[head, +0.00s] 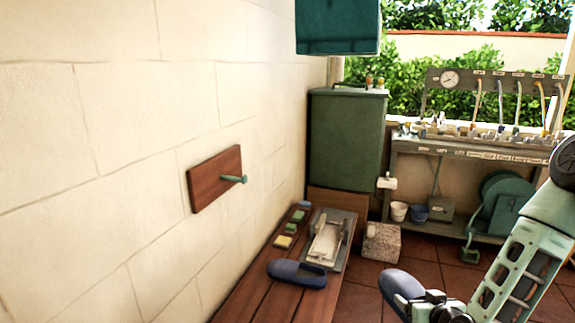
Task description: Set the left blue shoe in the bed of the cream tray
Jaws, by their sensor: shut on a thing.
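One blue shoe (401,285) is in my gripper (416,302) at the bottom of the head view, right of the wooden bench. My gripper is shut on it, and it hangs tilted, seen against the tiled floor. A second blue shoe (284,270) lies on the bench, in front of the cream tray. The cream tray (323,253) stands on the bench on a grey base, and its bed looks empty of shoes. My gripper is to the right of the tray and nearer the camera. The exact finger contact is too small to tell.
Small green and yellow blocks (283,242) lie left of the tray, by the wall. A wooden wall board with a green peg (232,179) juts out above the bench (262,291). A speckled stone block (382,243) stands right of the tray.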

